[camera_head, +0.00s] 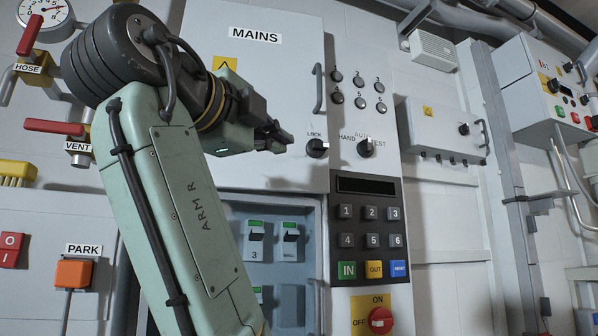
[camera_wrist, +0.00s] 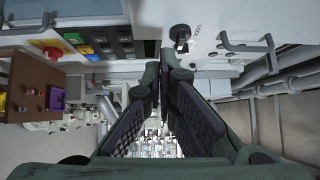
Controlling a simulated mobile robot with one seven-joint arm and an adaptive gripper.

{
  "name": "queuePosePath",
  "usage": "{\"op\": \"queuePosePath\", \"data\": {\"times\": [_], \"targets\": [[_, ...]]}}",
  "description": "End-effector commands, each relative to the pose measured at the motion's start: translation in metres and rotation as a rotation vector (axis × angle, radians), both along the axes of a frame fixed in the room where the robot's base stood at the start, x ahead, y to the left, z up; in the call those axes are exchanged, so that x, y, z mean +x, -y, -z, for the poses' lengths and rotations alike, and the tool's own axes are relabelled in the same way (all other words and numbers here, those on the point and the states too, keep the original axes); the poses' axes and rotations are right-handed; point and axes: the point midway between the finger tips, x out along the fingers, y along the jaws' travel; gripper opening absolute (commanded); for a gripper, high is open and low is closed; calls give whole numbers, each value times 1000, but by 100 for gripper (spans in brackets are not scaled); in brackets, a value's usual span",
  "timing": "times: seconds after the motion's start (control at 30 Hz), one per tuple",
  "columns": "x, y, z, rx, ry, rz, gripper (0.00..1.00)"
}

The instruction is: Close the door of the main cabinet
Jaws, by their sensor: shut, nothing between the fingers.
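The main cabinet's grey door (camera_head: 285,70) carries the MAINS label and a yellow warning sign. A vertical bar handle (camera_head: 319,88) is at its right edge, and a black LOCK knob (camera_head: 317,148) is near its lower right corner. A shadow lies along the door's right edge; I cannot tell how far it stands ajar. My gripper (camera_head: 288,137) is shut and empty, in front of the door just left of the knob. My arm hides the door's left part. In the wrist view, the shut fingertips (camera_wrist: 167,62) are near the knob (camera_wrist: 180,33); the handle (camera_wrist: 248,46) is to the right.
Below the door is an open recess with breakers (camera_head: 290,241). Right of it are a keypad (camera_head: 370,213), a HAND/AUTO/TEST knob (camera_head: 366,148) and a red rotary switch (camera_head: 381,320). Red-handled HOSE (camera_head: 30,37) and VENT (camera_head: 55,126) valves are at left.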

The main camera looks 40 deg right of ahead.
Motion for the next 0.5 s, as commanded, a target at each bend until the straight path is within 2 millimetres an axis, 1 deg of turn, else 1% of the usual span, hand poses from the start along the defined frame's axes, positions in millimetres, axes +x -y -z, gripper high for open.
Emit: {"op": "queuePosePath", "data": {"times": [0.03,0.1,0.17,0.37,0.5], "targets": [[-9,9,9,32,-10,51,0],[-16,16,16,61,-18,92,0],[-18,19,18,73,-21,107,0],[-12,34,15,71,-21,111,0],[-3,51,11,72,-23,106,0]]}}
